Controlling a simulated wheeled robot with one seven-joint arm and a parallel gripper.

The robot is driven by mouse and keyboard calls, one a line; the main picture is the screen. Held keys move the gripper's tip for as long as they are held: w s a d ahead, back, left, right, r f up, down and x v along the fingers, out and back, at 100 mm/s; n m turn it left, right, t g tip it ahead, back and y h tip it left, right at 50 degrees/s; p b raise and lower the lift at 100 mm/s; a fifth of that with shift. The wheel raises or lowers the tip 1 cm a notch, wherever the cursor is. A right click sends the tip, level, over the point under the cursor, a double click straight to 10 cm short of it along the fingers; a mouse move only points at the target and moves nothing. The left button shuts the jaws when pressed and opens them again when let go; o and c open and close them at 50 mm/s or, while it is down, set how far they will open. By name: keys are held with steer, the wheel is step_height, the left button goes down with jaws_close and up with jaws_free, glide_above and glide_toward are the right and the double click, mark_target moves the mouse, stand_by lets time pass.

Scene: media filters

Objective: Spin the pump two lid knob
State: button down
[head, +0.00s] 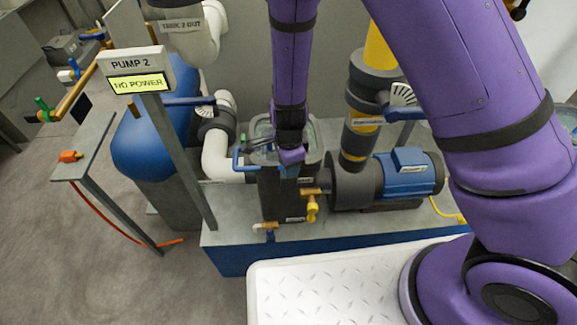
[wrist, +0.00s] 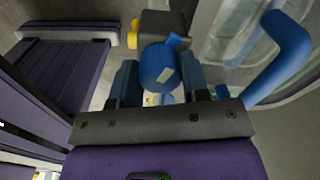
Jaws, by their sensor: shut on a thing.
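The pump two lid knob (wrist: 158,68) is a blue rounded piece in the wrist view, with a small pale patch on its end. My gripper (wrist: 158,78) has one finger on each side of it and is shut on it. In the head view my gripper (head: 290,160) points down at the front of the dark strainer box (head: 283,195) of pump 2, and it hides the knob there. The box's clear lid (head: 262,155) shows partly behind the gripper. The blue pump 2 motor (head: 408,173) is to the right.
A blue bent handle (head: 239,157) rises left of my gripper; it also shows in the wrist view (wrist: 288,50). A yellow valve (head: 312,208) is on the box's front. A PUMP 2 sign (head: 135,70) reads NO POWER. White pipe (head: 218,155) is left of the box.

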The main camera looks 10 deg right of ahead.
steer(key=m, duration=0.5)
steer(key=shift+m, duration=0.4)
steer(key=m, duration=0.3)
steer(key=shift+m, duration=0.3)
steer(key=shift+m, duration=0.3)
steer(key=c, duration=1.1)
jaws_free()
steer(key=shift+m, duration=0.6)
steer(key=o, duration=0.8)
steer(key=shift+r, duration=0.1)
steer(key=shift+r, duration=2.9)
